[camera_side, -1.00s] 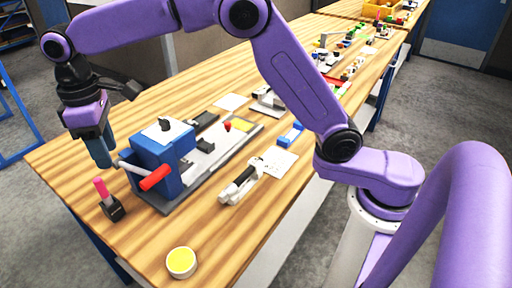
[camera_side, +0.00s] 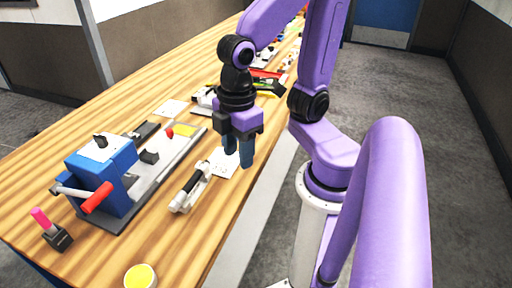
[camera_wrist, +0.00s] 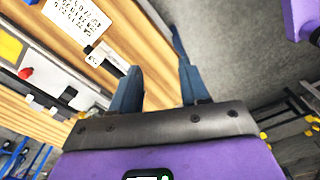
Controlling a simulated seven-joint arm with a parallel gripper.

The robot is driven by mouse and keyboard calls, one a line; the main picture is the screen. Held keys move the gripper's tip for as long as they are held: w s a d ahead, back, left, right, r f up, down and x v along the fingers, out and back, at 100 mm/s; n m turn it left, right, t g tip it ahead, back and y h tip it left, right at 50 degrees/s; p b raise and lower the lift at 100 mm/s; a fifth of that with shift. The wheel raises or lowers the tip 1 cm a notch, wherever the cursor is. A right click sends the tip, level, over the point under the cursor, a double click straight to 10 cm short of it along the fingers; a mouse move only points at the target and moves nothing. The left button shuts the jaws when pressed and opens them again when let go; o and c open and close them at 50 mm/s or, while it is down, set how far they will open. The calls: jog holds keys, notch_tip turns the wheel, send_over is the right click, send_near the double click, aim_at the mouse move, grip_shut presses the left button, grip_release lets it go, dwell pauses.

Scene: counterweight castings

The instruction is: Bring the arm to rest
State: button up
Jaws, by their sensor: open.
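My gripper (camera_side: 238,152) hangs in the side view above the right edge of the bench, over a white printed sheet (camera_side: 222,164). Its two blue fingers point down, apart, with nothing seen between them. In the wrist view the fingers of my gripper (camera_wrist: 157,88) also stand apart, with bench edge and grey floor behind them. The arm is folded back close to its base. The printed sheet also shows in the wrist view (camera_wrist: 75,20).
A blue machine (camera_side: 103,172) with a red handle stands on a grey base at the left. A white and black tool (camera_side: 190,188) lies near the bench edge. A pink-topped item (camera_side: 52,230) and a yellow-topped round tub (camera_side: 140,277) stand in front. Several items line the far bench.

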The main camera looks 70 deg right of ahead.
jog(key=s+d, duration=0.1)
jog(key=s+d+f, duration=0.1)
jog(key=s+d, duration=0.1)
jog(key=shift+f, duration=0.2)
